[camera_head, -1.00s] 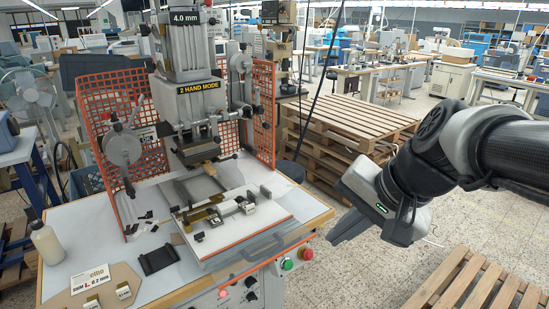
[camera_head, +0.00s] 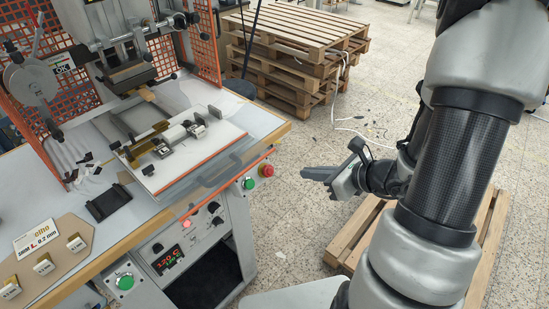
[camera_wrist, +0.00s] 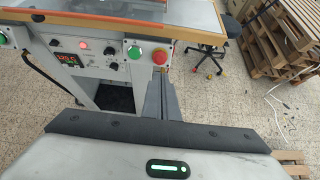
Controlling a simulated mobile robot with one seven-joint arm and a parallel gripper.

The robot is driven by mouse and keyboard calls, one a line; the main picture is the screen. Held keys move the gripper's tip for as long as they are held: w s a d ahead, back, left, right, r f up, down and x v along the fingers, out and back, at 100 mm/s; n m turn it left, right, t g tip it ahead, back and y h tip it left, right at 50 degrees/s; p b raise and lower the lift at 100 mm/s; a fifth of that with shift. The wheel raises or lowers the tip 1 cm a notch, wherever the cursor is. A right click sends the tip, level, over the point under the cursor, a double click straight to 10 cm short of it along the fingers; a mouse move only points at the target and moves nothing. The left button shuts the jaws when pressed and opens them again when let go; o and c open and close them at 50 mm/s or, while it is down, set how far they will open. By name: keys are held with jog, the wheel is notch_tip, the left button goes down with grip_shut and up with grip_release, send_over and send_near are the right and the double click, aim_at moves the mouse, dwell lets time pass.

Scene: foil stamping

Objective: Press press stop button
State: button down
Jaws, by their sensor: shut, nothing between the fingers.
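The foil stamping press stands at the left in the head view, with its control panel (camera_head: 180,245) under the front edge of the table. A red mushroom button (camera_head: 266,170) sits at the right front corner, beside a green button (camera_head: 249,183). In the wrist view the red button (camera_wrist: 160,57) and the green button (camera_wrist: 134,52) show above the fingers. My gripper (camera_head: 305,174) is shut and empty, to the right of the red button and apart from it. In the wrist view its fingers (camera_wrist: 160,98) point toward the panel, just below the red button.
A second green button (camera_head: 125,282) sits at the lower left of the press. Stacked wooden pallets (camera_head: 290,45) stand behind, and another pallet (camera_head: 350,235) lies under my arm. Speckled floor lies clear between press and gripper.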

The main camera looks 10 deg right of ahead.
aim_at(270, 171)
dwell(0.3)
jog(key=x, duration=1.4)
jog(key=shift+a, duration=0.1)
